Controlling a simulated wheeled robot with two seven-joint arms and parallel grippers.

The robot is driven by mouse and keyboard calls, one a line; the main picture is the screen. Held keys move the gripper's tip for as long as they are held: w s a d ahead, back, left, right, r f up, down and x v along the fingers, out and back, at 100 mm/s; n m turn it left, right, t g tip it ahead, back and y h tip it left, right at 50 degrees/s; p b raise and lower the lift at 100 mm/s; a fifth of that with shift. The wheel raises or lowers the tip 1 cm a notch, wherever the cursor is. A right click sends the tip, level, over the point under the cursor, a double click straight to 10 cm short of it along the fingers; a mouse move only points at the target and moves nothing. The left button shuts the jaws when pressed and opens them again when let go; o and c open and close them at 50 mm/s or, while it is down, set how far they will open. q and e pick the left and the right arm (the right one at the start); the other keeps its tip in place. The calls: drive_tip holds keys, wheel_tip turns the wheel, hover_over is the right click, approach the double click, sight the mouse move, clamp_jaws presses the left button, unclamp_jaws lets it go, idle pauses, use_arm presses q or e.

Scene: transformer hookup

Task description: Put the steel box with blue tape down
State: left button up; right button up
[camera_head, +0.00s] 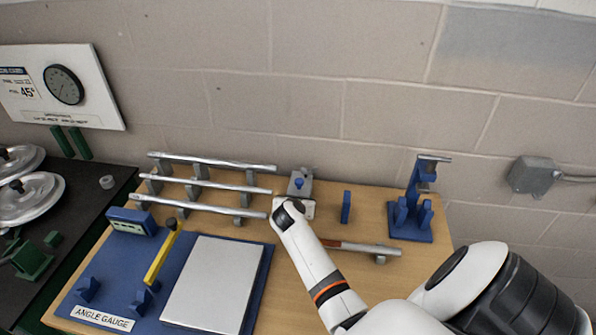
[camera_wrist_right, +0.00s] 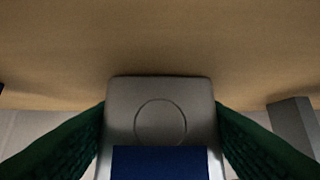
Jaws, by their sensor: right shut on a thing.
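The steel box (camera_wrist_right: 160,100) is grey, with a round mark on its face and blue tape (camera_wrist_right: 160,163) across its lower part in the right wrist view. The green fingers of my right gripper (camera_wrist_right: 160,130) press on its two sides. The wooden tabletop (camera_wrist_right: 160,40) lies beyond the box; I cannot tell whether they touch. In the head view my right gripper (camera_head: 293,207) is at the back middle of the table, largely hidden by its own wrist. A small grey piece with a blue patch (camera_head: 299,182) shows just beyond it. My left gripper is not in view.
Several metal tubes lie on a rack (camera_head: 205,185) left of the gripper. A blue stand (camera_head: 410,215) and small blue block (camera_head: 346,207) are right. A red-marked bar (camera_head: 360,248) lies nearer. The angle gauge board (camera_head: 215,285) fills the front left. The wall is close behind.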

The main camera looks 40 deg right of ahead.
drive_tip(key=o, duration=0.7)
drive_tip(key=shift+f, duration=0.15)
drive_tip(key=shift+c, duration=0.2)
drive_tip(key=o, duration=0.4)
drive_tip(key=shift+s+r, duration=0.1)
drive_tip(key=shift+r, duration=0.2)
drive_tip(key=v, duration=1.2)
